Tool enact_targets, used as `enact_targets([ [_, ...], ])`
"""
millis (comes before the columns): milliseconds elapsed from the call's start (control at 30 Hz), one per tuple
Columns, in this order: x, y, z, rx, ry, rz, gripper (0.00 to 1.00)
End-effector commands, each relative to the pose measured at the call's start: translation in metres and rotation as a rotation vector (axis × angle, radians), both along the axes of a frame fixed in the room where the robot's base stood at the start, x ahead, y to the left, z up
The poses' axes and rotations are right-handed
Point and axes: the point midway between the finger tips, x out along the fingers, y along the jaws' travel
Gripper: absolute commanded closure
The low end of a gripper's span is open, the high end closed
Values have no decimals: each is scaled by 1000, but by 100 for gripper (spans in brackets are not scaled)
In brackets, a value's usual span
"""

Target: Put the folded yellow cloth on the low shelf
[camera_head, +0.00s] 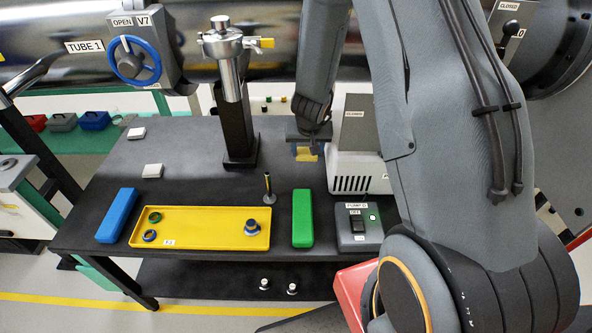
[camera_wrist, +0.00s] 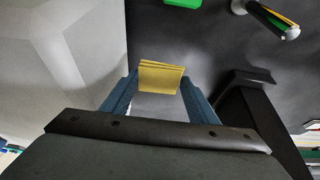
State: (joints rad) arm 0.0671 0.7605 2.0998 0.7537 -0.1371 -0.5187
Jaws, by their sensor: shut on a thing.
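The folded yellow cloth (camera_wrist: 160,77) is between the two blue-grey fingers of my gripper (camera_wrist: 158,92) in the wrist view. Its folded layers show at the top edge. In the head view, my gripper (camera_head: 306,143) is over the back right of the dark table, beside a white-grey box, with a small part of the cloth (camera_head: 305,154) showing below it. I cannot tell whether the cloth touches the table. The low shelf (camera_head: 215,282) is the dark board under the table, with two small white-topped items at its front.
A yellow tray (camera_head: 190,240) with rings stands between a blue block (camera_head: 118,215) and a green block (camera_head: 302,218). A black post (camera_head: 237,135) stands left of my gripper. The white-grey box (camera_head: 357,150) is close on its right. The shelf's left part looks clear.

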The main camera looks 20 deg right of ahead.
Motion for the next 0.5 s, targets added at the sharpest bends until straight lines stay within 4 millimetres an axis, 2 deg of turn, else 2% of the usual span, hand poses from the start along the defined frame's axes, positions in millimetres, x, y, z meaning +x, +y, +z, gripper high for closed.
enact_targets([
  [33, 0, 0, -13, 0, 3, 2, 67],
  [200, -1, 0, -38, 0, 3, 3, 67],
  [367, 0, 0, -48, 0, 1, 2, 67],
  [500, -1, 1, -65, 1, 4, 2, 67],
])
